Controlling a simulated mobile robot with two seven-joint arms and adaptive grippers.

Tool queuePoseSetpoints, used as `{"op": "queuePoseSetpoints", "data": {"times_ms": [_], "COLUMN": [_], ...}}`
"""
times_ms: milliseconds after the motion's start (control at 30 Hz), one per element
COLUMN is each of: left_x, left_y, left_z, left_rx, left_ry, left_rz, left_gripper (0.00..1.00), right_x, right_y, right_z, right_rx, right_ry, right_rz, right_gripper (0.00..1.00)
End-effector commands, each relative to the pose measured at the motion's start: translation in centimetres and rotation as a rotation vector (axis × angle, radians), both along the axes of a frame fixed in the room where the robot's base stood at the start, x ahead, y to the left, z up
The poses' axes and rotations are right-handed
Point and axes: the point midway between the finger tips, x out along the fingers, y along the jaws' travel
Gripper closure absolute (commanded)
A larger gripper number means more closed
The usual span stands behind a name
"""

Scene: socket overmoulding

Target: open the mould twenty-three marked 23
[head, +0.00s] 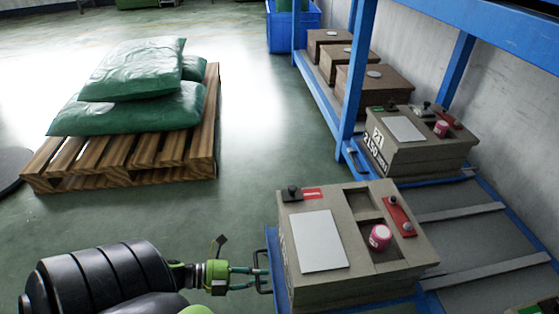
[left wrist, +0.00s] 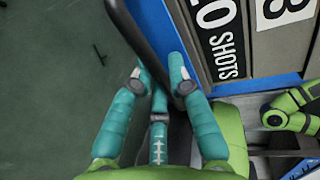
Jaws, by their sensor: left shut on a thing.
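In the left wrist view, that face carries a label (left wrist: 228,50) ending in "0 SHOTS" and a plate (left wrist: 284,10) showing a 3; the rest of the number is cut off. My left gripper (head: 250,279) is shut on the handle, its teal fingers around the dark bar (left wrist: 150,50) in the left wrist view. The mould looks closed.
A pink-topped pot (head: 380,237) and a red block (head: 400,217) sit on the mould's top. Mould 21 (head: 420,153) stands behind on the blue rack (head: 351,80). Brown boxes (head: 373,92) stand farther back. A pallet (head: 120,165) with green sacks is at left, with clear floor between.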

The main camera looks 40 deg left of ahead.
Motion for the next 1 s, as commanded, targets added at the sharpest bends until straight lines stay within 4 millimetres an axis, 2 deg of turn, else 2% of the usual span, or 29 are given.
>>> {"op": "queuePoseSetpoints", "data": {"times_ms": [100,300,767,800,867,1000], "left_x": [-1.5,-2.8,-3.2,-3.2,-3.2,-3.2], "left_y": [1.1,2.1,2.4,2.4,2.4,2.4], "left_z": [0.0,0.0,0.0,0.0,0.0,0.0], "left_rx": [-0.001,-0.001,-0.002,-0.002,-0.002,-0.002], "left_ry": [0.002,-0.001,0.000,0.000,0.000,0.000], "left_rz": [-0.001,-0.002,-0.003,-0.003,-0.003,-0.002], "left_gripper": [1.00,1.00,1.00,0.78,0.57,0.57], "right_x": [0.1,0.1,0.1,0.1,0.1,0.1], "right_y": [0.0,0.0,0.0,0.0,0.0,0.0], "right_z": [0.0,0.0,-0.1,-0.1,-0.1,-0.1], "right_rx": [-0.001,0.000,-0.001,-0.001,-0.001,-0.001], "right_ry": [0.002,0.002,0.006,0.006,0.006,0.006], "right_rz": [0.000,0.001,0.000,0.000,0.000,0.000], "right_gripper": [0.60,0.60,0.60,0.60,0.60,0.60]}}
